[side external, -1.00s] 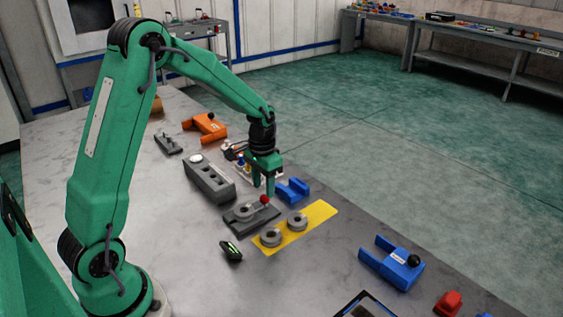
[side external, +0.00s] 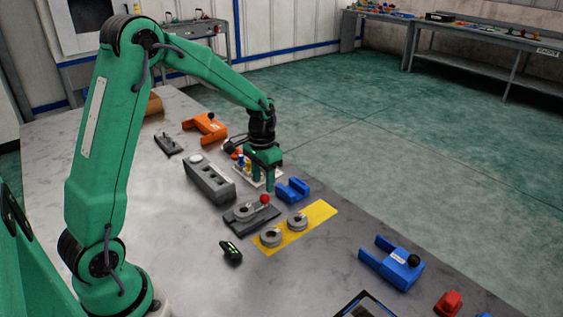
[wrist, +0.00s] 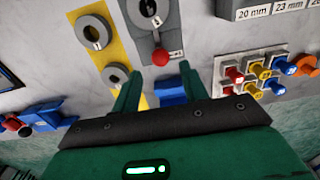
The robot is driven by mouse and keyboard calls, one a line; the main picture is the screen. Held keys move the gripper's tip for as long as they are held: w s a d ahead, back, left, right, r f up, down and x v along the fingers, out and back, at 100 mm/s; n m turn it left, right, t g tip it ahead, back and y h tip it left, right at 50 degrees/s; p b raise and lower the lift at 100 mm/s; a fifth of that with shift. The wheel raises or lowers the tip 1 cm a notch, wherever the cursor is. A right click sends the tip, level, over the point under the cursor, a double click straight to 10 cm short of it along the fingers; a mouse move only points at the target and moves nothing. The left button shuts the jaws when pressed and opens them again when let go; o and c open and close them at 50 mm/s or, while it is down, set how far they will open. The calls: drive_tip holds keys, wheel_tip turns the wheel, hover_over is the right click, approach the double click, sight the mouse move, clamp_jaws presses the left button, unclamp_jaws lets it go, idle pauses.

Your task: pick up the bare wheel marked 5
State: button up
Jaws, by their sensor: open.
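Two bare grey wheels lie on a yellow strip (side external: 322,211): one nearer the front left (side external: 270,237), one farther right (side external: 298,221). In the wrist view they are the upper-left wheel (wrist: 91,32) and the lower wheel (wrist: 116,76). Both carry small marks that I cannot read surely. A third grey wheel (side external: 244,210) sits on a dark grey plate with a red knob (side external: 264,199). My gripper (side external: 260,182) is open and empty, pointing down above the table behind the plate.
A blue forked part (side external: 292,190) lies close right of my gripper. A white tray of coloured pegs (wrist: 262,75) and a grey block with holes (side external: 209,180) are nearby. Another blue fork (side external: 392,262) lies front right. Bare table surrounds the small dark green-lit device (side external: 231,251).

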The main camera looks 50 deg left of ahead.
drive_tip(key=o, duration=0.7)
drive_tip(key=r+n, duration=0.2)
hover_over(244, 210)
drive_tip(key=shift+s+d+f, duration=0.2)
drive_tip(key=shift+s+d, duration=0.1)
drive_tip(key=shift+d, duration=0.15)
drive_tip(key=shift+f, duration=1.35)
drive_tip(key=shift+f, duration=2.6)
drive_tip(key=shift+c, duration=0.3)
